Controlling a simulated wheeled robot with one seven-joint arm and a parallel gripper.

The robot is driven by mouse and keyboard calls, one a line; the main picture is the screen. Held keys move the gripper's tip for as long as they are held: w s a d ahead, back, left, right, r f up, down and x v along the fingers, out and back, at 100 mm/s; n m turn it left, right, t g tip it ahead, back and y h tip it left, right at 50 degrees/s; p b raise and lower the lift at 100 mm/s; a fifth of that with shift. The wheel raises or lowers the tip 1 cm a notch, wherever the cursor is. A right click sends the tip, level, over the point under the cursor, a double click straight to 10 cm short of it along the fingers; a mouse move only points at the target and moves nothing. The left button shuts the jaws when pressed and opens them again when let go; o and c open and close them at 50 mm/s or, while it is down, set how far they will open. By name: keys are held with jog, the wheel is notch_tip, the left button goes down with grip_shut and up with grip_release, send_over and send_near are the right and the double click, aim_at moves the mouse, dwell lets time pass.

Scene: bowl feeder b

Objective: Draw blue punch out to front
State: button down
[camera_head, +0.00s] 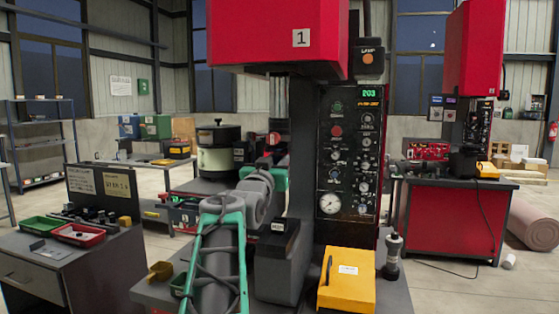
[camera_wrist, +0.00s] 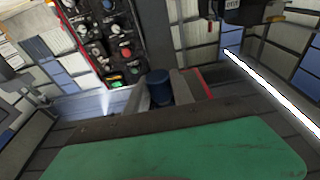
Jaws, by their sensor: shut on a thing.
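The blue punch (camera_wrist: 160,88) shows in the wrist view as a short dark blue cylinder, its top end visible. My gripper (camera_wrist: 160,98) is shut on it, with a grey finger on each side. The lower part of the punch is hidden by the dark bar and green part in the foreground. In the head view my arm reaches in at the left of the press (camera_head: 305,190) numbered 1. There my fingers and the punch are hidden or too small to make out.
The press's control panel (camera_head: 348,150) stands right of my arm. A yellow box (camera_head: 347,291) and a dark upright cylinder (camera_head: 393,258) stand at the front right. A small yellow scoop-like bin (camera_head: 160,271) lies left. A separate cabinet (camera_head: 75,268) holds green and red trays.

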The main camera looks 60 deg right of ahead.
aim_at(275, 159)
jog(key=shift+r+b+v, duration=0.15)
jog(key=shift+b+v, duration=0.45)
jog(key=shift+v, duration=0.25)
jog(key=shift+r+b+v, duration=0.15)
jog(key=shift+b+v, duration=0.5)
jog(key=shift+v, duration=0.15)
jog(key=shift+r+b+v, duration=0.2)
jog(key=shift+b+v, duration=0.4)
jog(key=shift+v, duration=0.25)
jog(key=shift+a, duration=0.2)
